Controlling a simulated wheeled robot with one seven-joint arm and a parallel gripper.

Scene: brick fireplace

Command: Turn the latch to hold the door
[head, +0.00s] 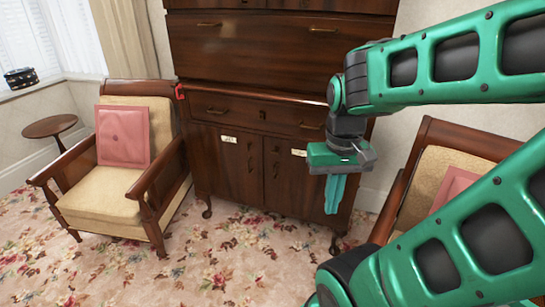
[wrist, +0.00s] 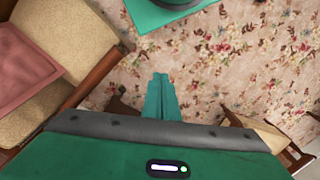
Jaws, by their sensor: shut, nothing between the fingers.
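A dark wooden cabinet (head: 235,165) stands against the wall, with two closed lower doors side by side. The left door (head: 228,172) and right door (head: 291,178) each carry a small pale tag near the top. A small red piece (head: 181,92) sits at the cabinet's left edge, beside the armchair's top; I cannot tell if it is the latch. No other latch can be made out clearly. My gripper (head: 333,208) points down in front of the cabinet's right side, shut and empty. Its fingers (wrist: 161,80) are together in the wrist view, above the carpet.
An armchair with a pink cushion (head: 123,136) stands left of the cabinet. Another armchair (head: 440,165) stands at the right, partly behind my arm. A small round table (head: 50,127) is at the far left. Flowered carpet (head: 220,255) is clear in front of the cabinet.

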